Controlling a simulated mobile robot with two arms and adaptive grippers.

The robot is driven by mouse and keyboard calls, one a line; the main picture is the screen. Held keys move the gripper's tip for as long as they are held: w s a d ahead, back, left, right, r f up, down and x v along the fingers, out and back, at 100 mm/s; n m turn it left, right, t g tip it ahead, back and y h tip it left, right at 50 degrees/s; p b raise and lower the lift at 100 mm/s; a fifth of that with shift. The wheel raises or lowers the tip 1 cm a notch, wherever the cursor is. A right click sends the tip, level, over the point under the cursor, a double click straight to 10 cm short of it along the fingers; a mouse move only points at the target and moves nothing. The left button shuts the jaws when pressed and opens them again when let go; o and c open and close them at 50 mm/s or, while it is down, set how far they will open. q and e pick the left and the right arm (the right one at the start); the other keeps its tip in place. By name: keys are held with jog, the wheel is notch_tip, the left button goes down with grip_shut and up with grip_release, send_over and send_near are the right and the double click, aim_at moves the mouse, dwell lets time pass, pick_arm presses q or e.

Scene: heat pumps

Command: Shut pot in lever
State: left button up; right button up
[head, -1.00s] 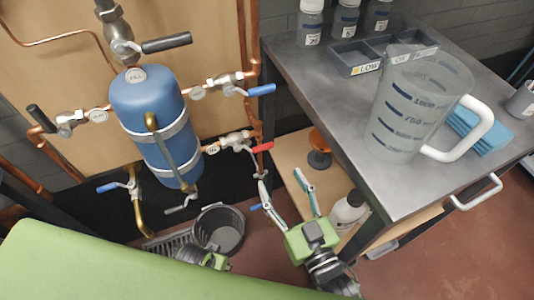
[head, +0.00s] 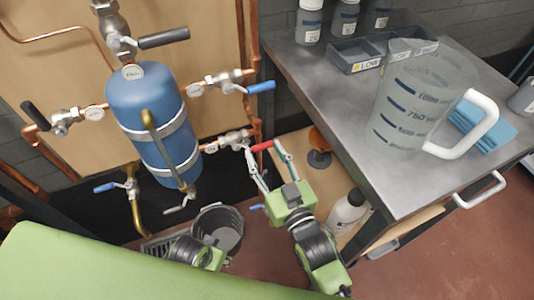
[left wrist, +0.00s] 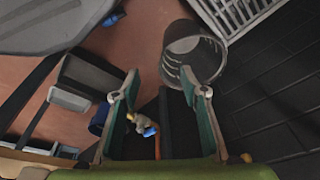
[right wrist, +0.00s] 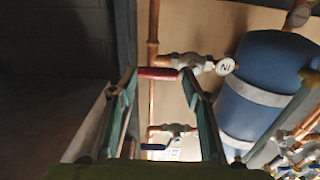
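The blue pot (head: 150,110) is strapped upright to the wooden panel. Its inlet valve carries a round tag reading IN, clear in the right wrist view (right wrist: 225,66). The red lever (head: 262,146) on this valve points right, about level, away from the pot. My right gripper (head: 264,152) is open at the lever, one finger near each end of the red handle. The right wrist view shows the red lever (right wrist: 157,73) spanning the gap between the fingertips; I cannot tell whether they touch. My left gripper (left wrist: 160,84) is open and empty, low by the bucket.
Other valves have blue levers (head: 260,87) and black levers (head: 165,38). A grey bucket (head: 218,230) stands on the floor below the pot. The metal cart (head: 330,110) at right holds a large measuring jug (head: 410,105). A green surface (head: 110,270) crosses the front.

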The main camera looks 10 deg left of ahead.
jog(key=shift+w+d, duration=0.1)
jog(key=c, duration=0.4)
